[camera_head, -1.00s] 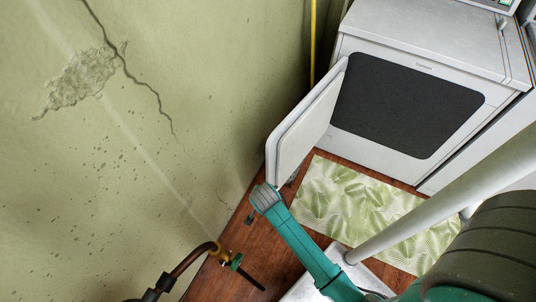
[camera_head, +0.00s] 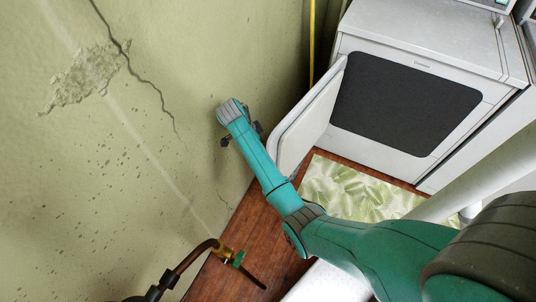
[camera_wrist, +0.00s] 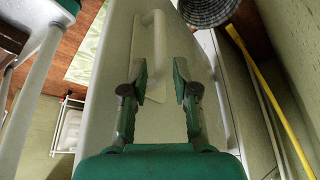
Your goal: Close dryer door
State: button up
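The white dryer (camera_head: 445,60) stands at the upper right, with a dark opening panel on its front. Its door (camera_head: 308,118) stands open, swung out to the left toward the wall. In the wrist view the door's pale face (camera_wrist: 108,75) fills the middle, with a white raised handle (camera_wrist: 157,45) on it. My gripper (camera_wrist: 160,75) is open, its two fingers on either side of the handle's lower end; I cannot tell whether they touch it. In the head view my gripper (camera_head: 240,134) is mostly hidden by my wrist, just left of the door.
A cracked green wall (camera_head: 150,180) is close on the left. A copper pipe with a valve (camera_head: 225,252) juts out at the lower left. A leaf-patterned mat (camera_head: 350,192) lies before the dryer. A yellow pipe (camera_head: 312,45) runs up the wall.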

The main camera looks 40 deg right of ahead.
jog(key=x, duration=0.9)
jog(key=shift+f, duration=0.2)
grip_shut()
